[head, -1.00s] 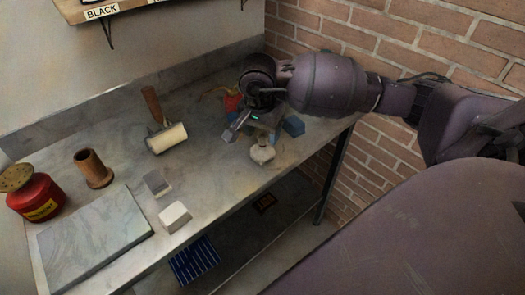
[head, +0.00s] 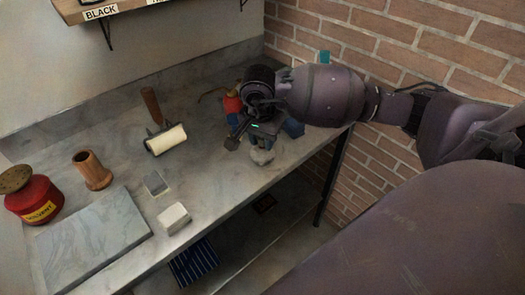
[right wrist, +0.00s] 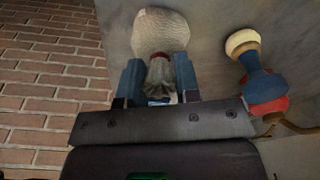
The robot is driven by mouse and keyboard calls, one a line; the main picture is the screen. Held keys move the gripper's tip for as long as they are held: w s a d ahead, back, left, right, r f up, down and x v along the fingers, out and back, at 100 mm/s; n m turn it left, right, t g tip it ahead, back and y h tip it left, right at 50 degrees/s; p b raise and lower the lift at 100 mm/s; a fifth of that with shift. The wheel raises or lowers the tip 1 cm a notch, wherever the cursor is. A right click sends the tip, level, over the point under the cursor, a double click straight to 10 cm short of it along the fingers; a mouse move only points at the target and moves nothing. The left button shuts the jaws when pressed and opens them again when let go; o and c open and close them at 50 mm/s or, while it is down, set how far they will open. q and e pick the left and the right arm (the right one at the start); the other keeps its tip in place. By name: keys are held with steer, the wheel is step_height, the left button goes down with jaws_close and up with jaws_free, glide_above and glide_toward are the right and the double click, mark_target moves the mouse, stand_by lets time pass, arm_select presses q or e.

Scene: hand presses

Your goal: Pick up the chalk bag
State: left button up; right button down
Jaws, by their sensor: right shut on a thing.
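The chalk bag (head: 262,156) is a small pale, rounded bag near the right front edge of the grey bench. It is partly hidden under my right gripper (head: 261,138) in the head view. In the right wrist view the pale bag body (right wrist: 160,32) lies beyond the fingertips. Its gathered grey neck sits between the two blue-grey fingers of my right gripper (right wrist: 158,80), which is shut on it. I cannot tell whether the bag still touches the bench. My left gripper is not in view.
A roller (head: 165,139), a white block (head: 174,217), a wooden cylinder (head: 93,170) and a red solvent can (head: 35,198) are left. A brick wall (head: 420,60) bounds the right.

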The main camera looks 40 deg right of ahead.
steer(key=shift+r, duration=0.1)
step_height(320, 180, up, 20)
steer(key=p, duration=0.1)
stand_by(0.4)
steer(key=c, duration=1.4)
jaws_free()
steer(key=shift+c, duration=1.3)
